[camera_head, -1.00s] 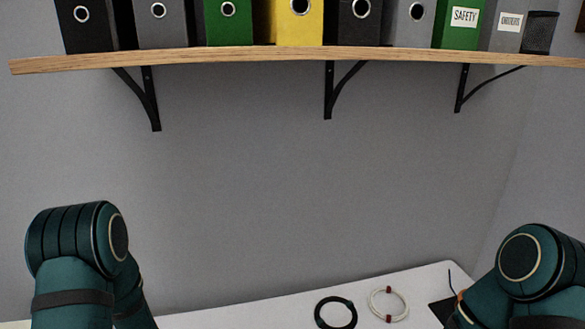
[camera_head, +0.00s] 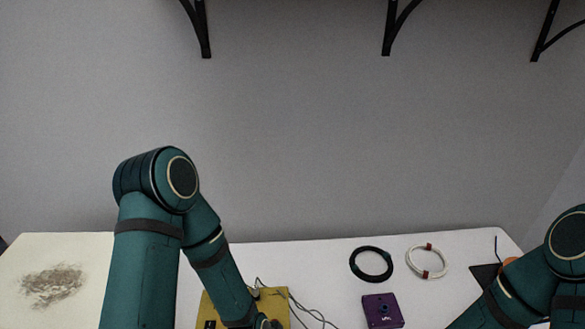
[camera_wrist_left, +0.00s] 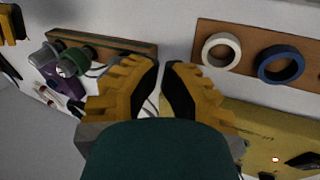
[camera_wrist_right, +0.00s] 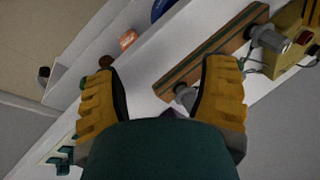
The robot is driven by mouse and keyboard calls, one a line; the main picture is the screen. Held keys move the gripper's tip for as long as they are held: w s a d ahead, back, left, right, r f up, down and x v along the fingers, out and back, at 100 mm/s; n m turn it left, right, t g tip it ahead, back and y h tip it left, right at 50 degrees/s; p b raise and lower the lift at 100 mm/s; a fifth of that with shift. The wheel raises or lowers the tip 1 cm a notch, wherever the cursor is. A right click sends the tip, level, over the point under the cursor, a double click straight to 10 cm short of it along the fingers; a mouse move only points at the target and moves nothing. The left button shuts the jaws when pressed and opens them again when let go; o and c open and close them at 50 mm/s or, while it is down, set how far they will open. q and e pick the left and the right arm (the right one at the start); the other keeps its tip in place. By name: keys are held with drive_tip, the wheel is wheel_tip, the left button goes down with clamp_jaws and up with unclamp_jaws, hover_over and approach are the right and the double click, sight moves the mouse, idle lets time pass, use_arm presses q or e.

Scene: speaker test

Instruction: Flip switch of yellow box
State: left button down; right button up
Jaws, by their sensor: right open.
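The yellow box (camera_head: 270,301) is at the bottom of the head view, partly hidden by my left arm. In the left wrist view the yellow box (camera_wrist_left: 250,118) lies right of my left gripper (camera_wrist_left: 161,68); a small red spot and dark parts show on its face near the lower right corner. I cannot tell which of these is the switch. My left gripper's fingers are close together with a narrow gap and nothing visible between them. The box (camera_wrist_right: 288,27) also shows at the upper right of the right wrist view. My right gripper (camera_wrist_right: 160,75) is open and empty, apart from the box.
A purple box (camera_head: 382,311), a black cable ring (camera_head: 371,264) and a white ring (camera_head: 427,262) lie on the white table (camera_head: 320,262). Thin cables run beside the yellow box. A board holds a white roll (camera_wrist_left: 221,50) and a blue roll (camera_wrist_left: 281,64). Shelf brackets are above.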

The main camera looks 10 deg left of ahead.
sight(207, 328)
use_arm(q)
drive_tip(key=shift+w+a+r, duration=0.1)
drive_tip(key=shift+w+a, duration=0.1)
drive_tip(key=shift+w, duration=0.05)
drive_tip(key=w+a+n, duration=0.1)
drive_tip(key=w+a+r+n, duration=0.1)
drive_tip(key=a+n, duration=0.1)
drive_tip(key=w+a+r+n, duration=0.1)
drive_tip(key=a+n, duration=0.1)
drive_tip(key=shift+w+g+y, duration=0.2)
drive_tip(key=shift+g+y, duration=0.1)
drive_tip(key=shift+g, duration=0.1)
drive_tip(key=a+r+n, duration=0.1)
drive_tip(key=a, duration=0.1)
drive_tip(key=w+a+r+n, duration=0.1)
drive_tip(key=a+n, duration=0.1)
drive_tip(key=w+a+r+n+b, duration=0.1)
drive_tip(key=a+n, duration=0.1)
drive_tip(key=shift+r+g+y, duration=0.15)
drive_tip(key=shift+g+y, duration=0.25)
drive_tip(key=a+r+n+g+y, duration=0.2)
drive_tip(key=a+r+n, duration=0.6)
drive_tip(key=a, duration=0.4)
drive_tip(key=shift+s+n, duration=0.35)
drive_tip(key=shift+n, duration=0.55)
